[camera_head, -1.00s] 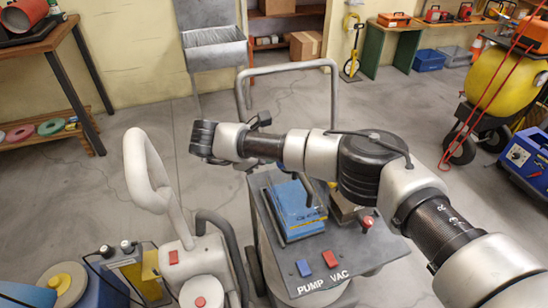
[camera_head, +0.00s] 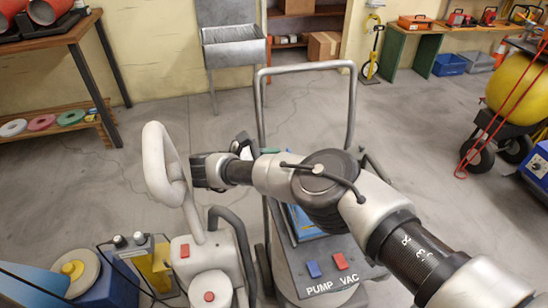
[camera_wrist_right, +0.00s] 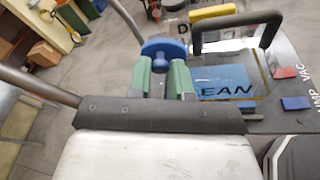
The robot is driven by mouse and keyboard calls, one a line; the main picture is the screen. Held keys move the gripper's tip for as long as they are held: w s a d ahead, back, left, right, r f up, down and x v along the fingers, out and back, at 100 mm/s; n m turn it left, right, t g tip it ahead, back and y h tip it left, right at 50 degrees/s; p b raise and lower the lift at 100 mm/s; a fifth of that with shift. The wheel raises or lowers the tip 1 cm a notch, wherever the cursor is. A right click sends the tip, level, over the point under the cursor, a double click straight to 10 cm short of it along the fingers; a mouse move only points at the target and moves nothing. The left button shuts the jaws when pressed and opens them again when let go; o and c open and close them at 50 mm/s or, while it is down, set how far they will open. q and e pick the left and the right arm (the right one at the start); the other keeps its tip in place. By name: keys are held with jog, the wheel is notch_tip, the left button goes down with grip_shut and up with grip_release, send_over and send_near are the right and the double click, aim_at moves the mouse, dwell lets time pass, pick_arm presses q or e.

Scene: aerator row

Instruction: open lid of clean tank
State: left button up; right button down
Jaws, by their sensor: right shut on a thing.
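The pump cart in the head view has a grey top panel (camera_head: 335,257) marked PUMP VAC; my right arm covers much of it. In the right wrist view a blue surface lettered "EAN" (camera_wrist_right: 225,83), the rest hidden, lies just right of my fingers. A blue rounded disc with a small knob (camera_wrist_right: 158,50) stands at my fingertips. My right gripper (camera_wrist_right: 163,72), with green finger pads, is shut on the blue knob. I cannot tell how the disc joins the tank. My left gripper is not in view.
A black handle (camera_wrist_right: 237,27) arches beside the blue surface, with a yellow piece (camera_wrist_right: 213,12) behind. The cart's tubular frame (camera_head: 352,110) rises behind my arm. A white machine with a looped handle (camera_head: 165,165) stands close on the left. Open floor lies behind.

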jog(key=c, duration=1.1)
grip_release()
jog(key=shift+o, duration=0.4)
jog(key=s+d+r, duration=0.6)
jog(key=d+r, duration=0.3)
jog(key=r, duration=0.2)
jog(key=shift+s+d, duration=0.3)
jog(key=shift+d, duration=0.05)
